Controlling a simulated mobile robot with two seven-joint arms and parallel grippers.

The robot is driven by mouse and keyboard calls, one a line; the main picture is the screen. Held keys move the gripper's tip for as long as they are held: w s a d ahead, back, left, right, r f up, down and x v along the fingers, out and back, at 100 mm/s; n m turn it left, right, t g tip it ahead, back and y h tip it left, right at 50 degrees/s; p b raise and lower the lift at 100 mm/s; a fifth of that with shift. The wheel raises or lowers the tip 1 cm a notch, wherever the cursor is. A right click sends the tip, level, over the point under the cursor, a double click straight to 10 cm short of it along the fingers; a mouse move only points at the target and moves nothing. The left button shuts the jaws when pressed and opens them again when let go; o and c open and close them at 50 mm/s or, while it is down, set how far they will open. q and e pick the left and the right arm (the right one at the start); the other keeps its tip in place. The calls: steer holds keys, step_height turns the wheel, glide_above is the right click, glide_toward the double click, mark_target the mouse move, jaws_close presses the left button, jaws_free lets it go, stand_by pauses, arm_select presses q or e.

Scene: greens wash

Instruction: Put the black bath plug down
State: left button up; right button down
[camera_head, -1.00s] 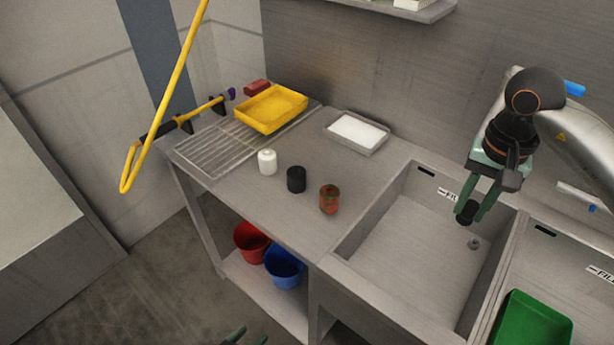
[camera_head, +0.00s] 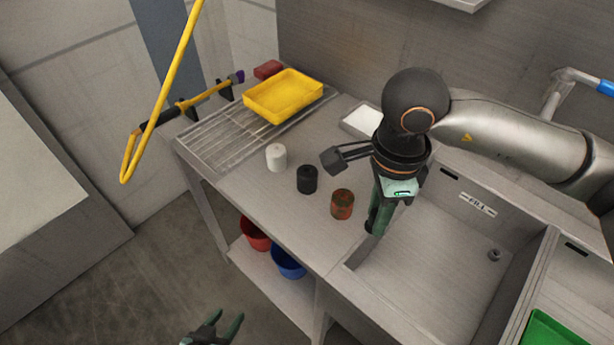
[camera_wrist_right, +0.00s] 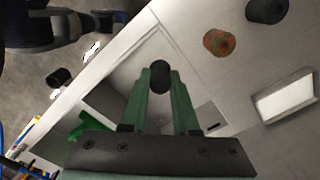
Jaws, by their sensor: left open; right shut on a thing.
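My right gripper (camera_head: 377,224) points down over the left edge of the left sink basin (camera_head: 440,285), near the counter. In the right wrist view its green fingers (camera_wrist_right: 160,82) are shut on the black bath plug (camera_wrist_right: 160,70), a small dark cylinder between the fingertips. In the head view the plug is hard to make out behind the fingers. My left gripper (camera_head: 215,328) is open and empty at the bottom of the head view, over the floor.
A rusty red cylinder (camera_head: 342,204), a black cylinder (camera_head: 307,180) and a white one (camera_head: 276,157) stand on the counter. A yellow tray (camera_head: 283,97) and white-filled tray (camera_head: 358,122) lie behind. The right basin holds a green tray (camera_head: 552,330).

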steer(key=s+a+r+m, duration=0.2)
steer(key=a+m, duration=0.5)
steer(key=m, duration=1.1)
steer(key=w+f, duration=0.3)
steer(key=w, duration=0.1)
steer(key=w+a+f+b, duration=0.1)
steer(key=w+f, duration=0.2)
steer(key=w, duration=0.1)
steer(key=w+f, duration=0.3)
steer(key=w, duration=0.1)
steer(key=shift+w+a, duration=0.2)
steer(key=shift+w, duration=0.1)
steer(key=shift+w+f+b, duration=0.35)
steer(key=shift+b, duration=0.1)
steer(key=shift+w+f+b, duration=0.15)
steer(key=shift+f+b, duration=0.75)
steer(key=shift+f, duration=0.7)
steer(key=shift+f, duration=0.1)
